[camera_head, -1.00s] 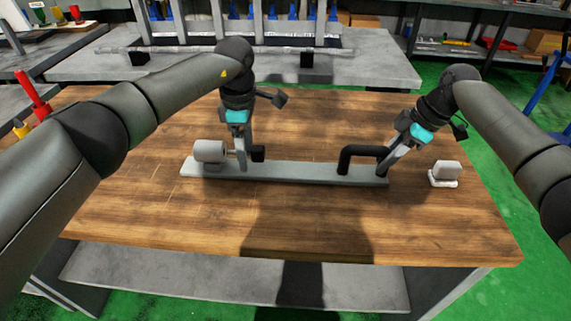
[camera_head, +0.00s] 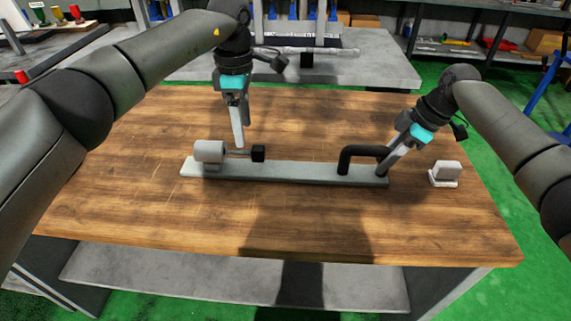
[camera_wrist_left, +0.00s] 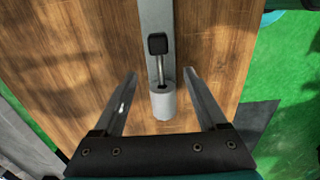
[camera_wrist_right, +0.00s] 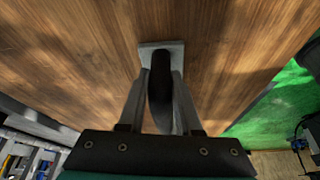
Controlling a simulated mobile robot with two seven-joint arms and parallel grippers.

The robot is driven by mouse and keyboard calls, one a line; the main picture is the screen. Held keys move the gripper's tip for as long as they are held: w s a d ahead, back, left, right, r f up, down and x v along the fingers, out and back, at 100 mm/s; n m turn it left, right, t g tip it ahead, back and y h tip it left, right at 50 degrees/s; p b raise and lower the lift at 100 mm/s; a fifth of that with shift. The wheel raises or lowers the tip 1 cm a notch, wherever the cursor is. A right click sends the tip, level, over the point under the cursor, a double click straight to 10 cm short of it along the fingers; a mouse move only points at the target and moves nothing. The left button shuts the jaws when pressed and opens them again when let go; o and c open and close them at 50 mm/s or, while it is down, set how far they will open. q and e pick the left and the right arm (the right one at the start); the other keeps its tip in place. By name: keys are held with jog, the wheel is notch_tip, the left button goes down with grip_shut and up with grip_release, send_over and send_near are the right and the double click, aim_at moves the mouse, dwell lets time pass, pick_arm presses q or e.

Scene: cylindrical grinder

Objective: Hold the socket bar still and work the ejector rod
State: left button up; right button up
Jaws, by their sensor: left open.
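The socket bar (camera_head: 300,174) is a long grey flat bar lying on the wooden table. A light grey cylinder (camera_head: 209,151) sits on its left end. The ejector rod (camera_head: 237,152) sticks out of the cylinder to the right and ends in a black knob (camera_head: 258,153). A black arched handle (camera_head: 345,160) stands on the bar's right end. My left gripper (camera_head: 239,147) is open and empty above the rod; its spread fingers also show in the left wrist view (camera_wrist_left: 160,73). My right gripper (camera_head: 386,169) is shut on the handle, which sits between its fingers in the right wrist view (camera_wrist_right: 160,85).
A small white block on a base (camera_head: 445,173) stands on the table, right of the bar. The wooden tabletop (camera_head: 180,215) is clear in front of the bar. A grey bench (camera_head: 390,72) stands behind the table.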

jog(key=o, duration=0.5)
jog(key=shift+r, duration=0.1)
jog(key=v, duration=1.2)
jog(key=shift+s, duration=0.1)
